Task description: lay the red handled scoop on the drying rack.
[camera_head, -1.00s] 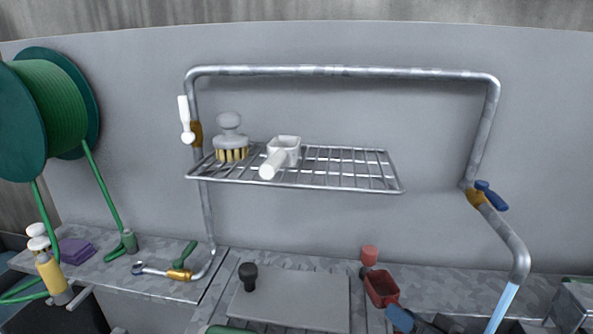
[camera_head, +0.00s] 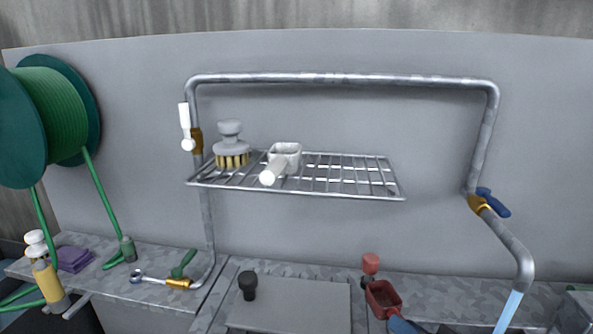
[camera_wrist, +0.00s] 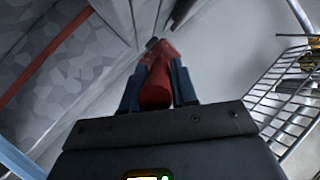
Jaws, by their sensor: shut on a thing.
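The red scoop (camera_head: 383,298) shows at the lower right in the head view, its hollow bowl facing the camera. My gripper (camera_head: 398,323) has blue fingers and meets the scoop at the bottom edge of that view. In the wrist view, my gripper (camera_wrist: 158,88) is shut on the red handle (camera_wrist: 155,88), with a finger on each side. The drying rack (camera_head: 345,187) is a wire shelf on the wall, up and left of the scoop. Its wires also show at the right of the wrist view (camera_wrist: 272,92). The right part of the rack is bare.
A grey brush (camera_head: 231,148) and a white scoop (camera_head: 285,153) stand on the rack's left part. A bent pipe (camera_head: 340,78) frames the rack, with a blue-handled valve (camera_head: 490,202) at right. A red-topped object (camera_head: 370,263) stands behind the held scoop.

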